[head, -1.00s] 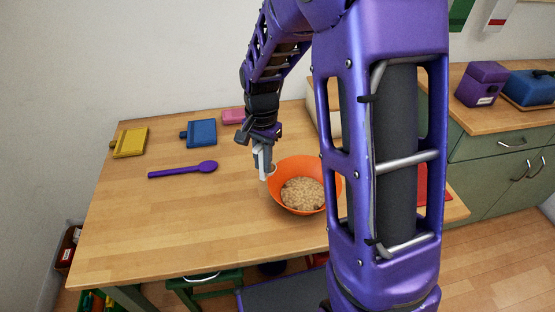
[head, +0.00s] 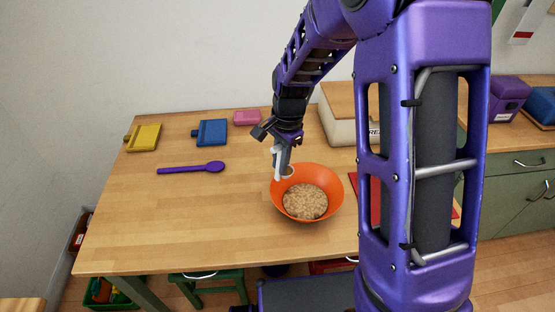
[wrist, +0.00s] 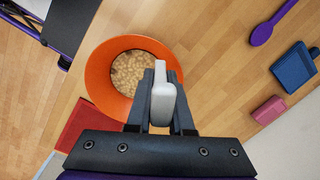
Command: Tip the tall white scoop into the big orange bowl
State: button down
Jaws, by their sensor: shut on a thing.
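The big orange bowl (head: 330,205) stands on the wooden table with a bed of beige, grain-like pieces in it. It also shows in the wrist view (wrist: 98,78). My gripper (head: 283,160) is at the bowl's back left rim, shut on the tall white scoop (head: 277,165). In the wrist view the scoop (wrist: 162,98) sits between my fingers, in front of the bowl's near rim. In the head view its open end (head: 288,172) is tilted toward the bowl. I cannot tell whether anything is left inside the scoop.
A cream bread bin (head: 345,125) and a red mat (head: 375,200) are at right. The front left is clear.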

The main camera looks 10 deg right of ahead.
aim_at(290, 175)
jog(key=shift+s+d+f+t+y, duration=0.15)
jog(key=shift+d+f+y, duration=0.2)
jog(key=shift+d, duration=0.2)
jog(key=shift+s+d+f+t+y, duration=0.1)
jog(key=shift+d+f+y, duration=0.1)
jog(key=shift+d+y, duration=0.35)
jog(key=shift+s+d+f+t+y, duration=0.15)
jog(key=shift+d+f+y, duration=0.15)
jog(key=shift+d, duration=0.3)
jog(key=shift+s+d+f+t+y+b, duration=0.2)
jog(key=shift+d+y+b, duration=0.5)
jog(key=shift+b, duration=0.65)
jog(key=shift+s+d+f+t+y+b, duration=0.15)
jog(key=shift+d+y+b, duration=0.35)
jog(key=shift+y+b, duration=0.65)
jog(key=shift+w+r, duration=0.1)
jog(key=shift+d+b, duration=0.15)
jog(key=shift+b, duration=0.35)
jog(key=shift+d+y+b, duration=0.45)
jog(key=shift+y+b, duration=0.35)
jog(key=shift+y, duration=0.25)
